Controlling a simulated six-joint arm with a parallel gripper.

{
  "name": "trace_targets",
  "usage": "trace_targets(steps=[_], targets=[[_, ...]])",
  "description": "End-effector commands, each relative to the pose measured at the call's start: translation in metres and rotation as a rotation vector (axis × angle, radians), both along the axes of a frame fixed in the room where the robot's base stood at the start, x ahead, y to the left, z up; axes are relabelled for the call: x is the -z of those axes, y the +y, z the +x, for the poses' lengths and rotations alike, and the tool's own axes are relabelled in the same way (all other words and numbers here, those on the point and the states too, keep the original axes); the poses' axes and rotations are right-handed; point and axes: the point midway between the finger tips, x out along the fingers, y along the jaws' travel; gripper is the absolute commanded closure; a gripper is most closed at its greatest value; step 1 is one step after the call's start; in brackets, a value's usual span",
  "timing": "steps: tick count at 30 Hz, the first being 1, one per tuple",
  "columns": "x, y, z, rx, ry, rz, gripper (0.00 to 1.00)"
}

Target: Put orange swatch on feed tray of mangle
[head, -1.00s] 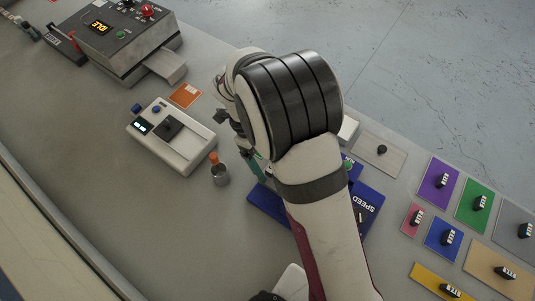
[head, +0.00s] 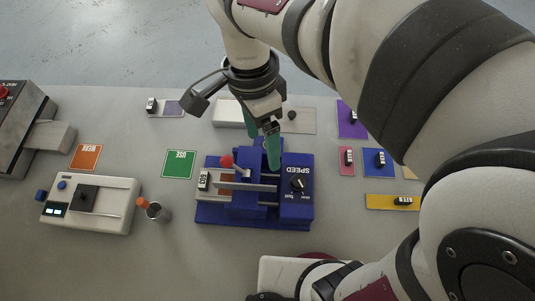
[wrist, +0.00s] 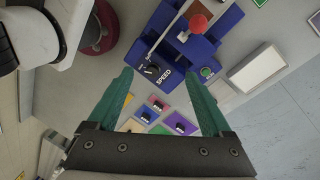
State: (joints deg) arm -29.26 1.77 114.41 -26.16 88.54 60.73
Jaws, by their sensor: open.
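A yellow-orange panel (head: 380,201) with a black labelled clip lies flat on the right of the table, and an orange card (head: 86,156) with lettering lies flat at the left. Which one is the orange swatch I cannot tell for sure. The blue machine (head: 297,205) marked SPEED, with a red ball-topped lever, looks like the mangle; its feed tray is not clearly distinguishable. My gripper (head: 262,142) is open and empty, its green fingers pointing down at the back of the blue machine.
Several clipped panels, such as a blue one (head: 375,162), lie at the right. A grey machine (head: 22,120) is at the far left. The front table is mostly clear.

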Motion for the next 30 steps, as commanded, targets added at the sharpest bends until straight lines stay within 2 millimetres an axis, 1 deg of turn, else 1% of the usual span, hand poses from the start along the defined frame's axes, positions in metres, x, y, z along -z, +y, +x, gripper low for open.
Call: trace_targets(steps=[1,3,6,9,11,30], targets=[[-0.005,-0.036,-0.020,-0.080,-0.010,0.084,0.16],[0.000,-0.068,-0.051,-0.234,-0.045,0.184,0.16],[0.012,-0.087,-0.084,-0.395,-0.110,0.263,0.16],[0.021,-0.093,-0.098,-0.481,-0.148,0.289,0.16],[0.023,-0.093,-0.101,-0.500,-0.156,0.293,0.16],[0.023,-0.093,-0.101,-0.505,-0.153,0.293,0.16]])
